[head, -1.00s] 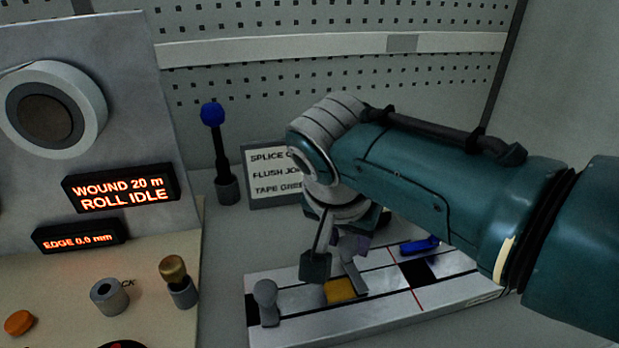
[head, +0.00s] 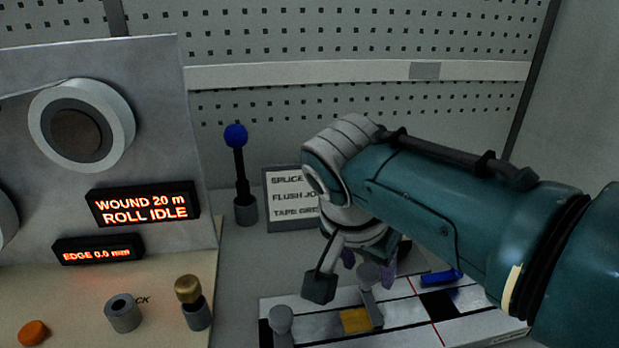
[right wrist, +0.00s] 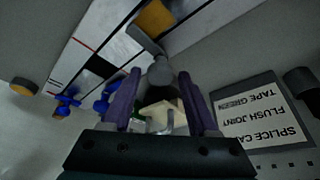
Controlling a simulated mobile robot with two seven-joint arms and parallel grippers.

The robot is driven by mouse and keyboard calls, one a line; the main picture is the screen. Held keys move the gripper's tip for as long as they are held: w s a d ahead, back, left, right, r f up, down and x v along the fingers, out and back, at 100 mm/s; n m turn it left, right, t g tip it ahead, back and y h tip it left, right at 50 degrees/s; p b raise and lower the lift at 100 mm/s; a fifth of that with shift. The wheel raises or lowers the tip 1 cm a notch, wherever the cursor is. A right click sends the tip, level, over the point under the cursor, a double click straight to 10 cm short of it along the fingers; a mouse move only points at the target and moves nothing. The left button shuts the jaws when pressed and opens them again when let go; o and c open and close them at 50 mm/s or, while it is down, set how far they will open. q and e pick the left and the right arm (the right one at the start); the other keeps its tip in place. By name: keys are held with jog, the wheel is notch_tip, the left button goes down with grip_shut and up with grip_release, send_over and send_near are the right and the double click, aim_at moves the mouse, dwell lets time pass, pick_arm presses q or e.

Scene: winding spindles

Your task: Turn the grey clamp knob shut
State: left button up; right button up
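The grey clamp knob (head: 368,275) stands on the splice block (head: 410,318), beside the orange-yellow piece, with a grey bar below it. My right gripper (head: 369,268) is over the block, pointing down, its purple fingers on either side of this knob. In the right wrist view the knob (right wrist: 160,72) shows between the tips of the open fingers (right wrist: 161,85), with a visible gap on each side. I see no contact. A second grey knob (head: 282,320) stands at the block's left end. My left gripper is not in view.
A blue piece (head: 441,277) lies at the block's back edge. A sign (head: 291,215) and a blue-topped lever (head: 240,175) stand behind. Left is a console with a brass-topped post (head: 190,300), a grey cylinder (head: 123,313) and an orange button (head: 33,333).

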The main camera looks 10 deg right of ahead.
jog(key=shift+o, duration=0.7)
jog(key=shift+s+a+r, duration=0.1)
jog(key=shift+r, duration=0.2)
jog(key=p+v, duration=0.4)
jog(key=v, duration=0.5)
jog(key=shift+r, duration=0.1)
